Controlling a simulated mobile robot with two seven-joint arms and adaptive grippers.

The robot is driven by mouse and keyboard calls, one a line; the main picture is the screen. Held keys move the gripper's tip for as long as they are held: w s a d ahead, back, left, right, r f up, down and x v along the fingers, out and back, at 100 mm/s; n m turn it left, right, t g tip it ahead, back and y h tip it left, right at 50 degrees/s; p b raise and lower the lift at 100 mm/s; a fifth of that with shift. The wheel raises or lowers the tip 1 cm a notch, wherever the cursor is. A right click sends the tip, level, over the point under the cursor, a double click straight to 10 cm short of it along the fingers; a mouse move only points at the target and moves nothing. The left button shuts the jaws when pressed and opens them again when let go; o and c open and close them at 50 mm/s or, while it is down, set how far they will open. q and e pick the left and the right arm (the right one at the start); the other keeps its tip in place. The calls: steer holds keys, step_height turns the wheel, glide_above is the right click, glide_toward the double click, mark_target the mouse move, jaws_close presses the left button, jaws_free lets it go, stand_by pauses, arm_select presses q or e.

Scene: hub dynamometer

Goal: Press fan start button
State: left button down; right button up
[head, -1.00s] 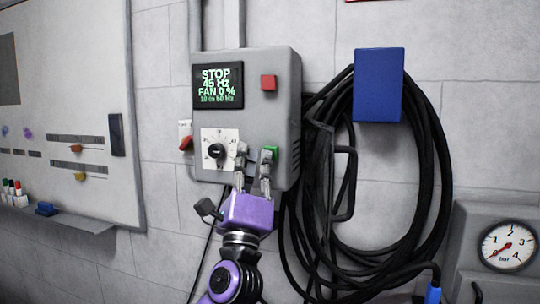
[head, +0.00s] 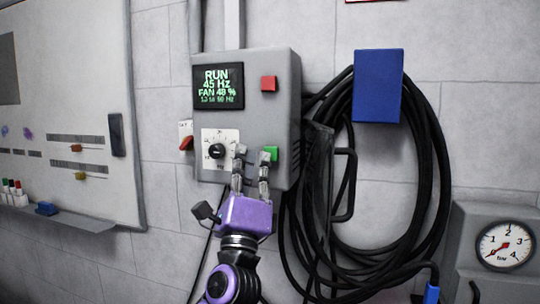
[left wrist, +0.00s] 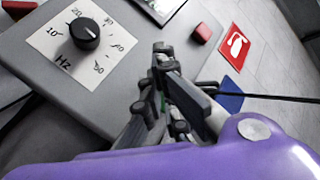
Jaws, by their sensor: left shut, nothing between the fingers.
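The grey control box (head: 270,120) hangs on the wall in the head view. Its display (head: 218,86) reads RUN, 45 Hz, FAN 40 %. The green button (head: 271,153) is at the box's lower right, and the red button (head: 268,83) is above it. My purple left gripper (head: 252,165) is in front of the lower part of the box, its fingertips just below and left of the green button. It is shut and empty. In the left wrist view its fingers (left wrist: 165,75) mostly hide the green button. I cannot tell whether they touch it. My right gripper is out of view.
A black frequency knob (head: 216,151) sits left of the fingers, and a red switch (head: 186,143) is on the box's left side. Coiled black cable (head: 425,180) hangs from a blue holder (head: 378,85) close on the right. A pressure gauge (head: 506,246) is at lower right.

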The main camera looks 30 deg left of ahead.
arm_select(q)
steer(key=s, duration=0.3)
steer(key=s+d+p, duration=0.1)
steer(key=s, duration=0.1)
steer(key=shift+s+d, duration=0.2)
steer(key=shift+s, duration=0.2)
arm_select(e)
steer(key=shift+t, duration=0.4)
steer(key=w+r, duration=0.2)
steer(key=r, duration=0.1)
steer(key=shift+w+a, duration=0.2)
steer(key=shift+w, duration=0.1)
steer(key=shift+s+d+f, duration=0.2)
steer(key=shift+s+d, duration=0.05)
